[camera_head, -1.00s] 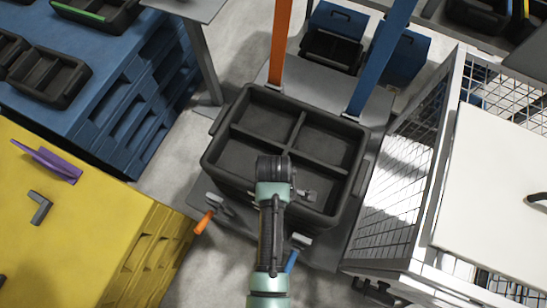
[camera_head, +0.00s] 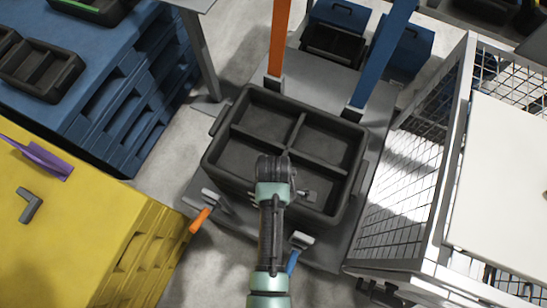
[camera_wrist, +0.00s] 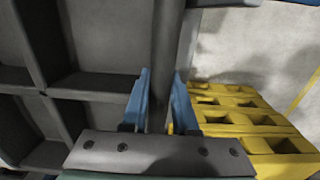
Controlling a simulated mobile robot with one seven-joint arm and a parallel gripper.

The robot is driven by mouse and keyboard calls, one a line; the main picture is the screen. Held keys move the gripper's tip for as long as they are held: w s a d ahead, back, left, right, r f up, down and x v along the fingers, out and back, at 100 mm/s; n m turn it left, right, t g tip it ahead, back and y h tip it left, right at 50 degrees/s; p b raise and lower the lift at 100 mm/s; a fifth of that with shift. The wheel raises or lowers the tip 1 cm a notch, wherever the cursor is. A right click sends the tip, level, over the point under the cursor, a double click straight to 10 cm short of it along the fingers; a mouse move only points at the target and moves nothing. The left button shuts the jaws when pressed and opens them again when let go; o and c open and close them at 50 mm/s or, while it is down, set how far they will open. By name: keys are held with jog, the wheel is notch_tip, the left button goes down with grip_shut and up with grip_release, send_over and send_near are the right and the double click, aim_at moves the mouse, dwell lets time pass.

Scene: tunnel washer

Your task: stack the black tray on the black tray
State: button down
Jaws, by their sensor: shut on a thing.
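A large black tray (camera_head: 262,125) with a cross divider and several compartments fills the middle of the head view. My gripper (camera_wrist: 160,103) is shut on its wall, with blue fingers either side of it in the wrist view. The tray's inside (camera_wrist: 100,40) shows at left there. In the head view my arm hides the fingertips and part of the tray's near side. The tray is over a grey platform (camera_head: 335,75); whether it touches anything below is hidden. Which other black tray is meant, or whether one lies underneath, I cannot tell.
Orange (camera_head: 280,40) and blue (camera_head: 385,55) posts rise behind the tray. A wire cage (camera_head: 410,190) stands close right. A yellow pallet stack (camera_head: 90,230) and a blue pallet stack (camera_head: 105,80) with smaller black trays (camera_head: 45,72) are left. Bare floor shows between.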

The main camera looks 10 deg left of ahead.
jog(key=c, duration=0.6)
grip_release()
notch_tip(320, 180, up, 13)
jog(key=p, duration=0.2)
dwell(0.3)
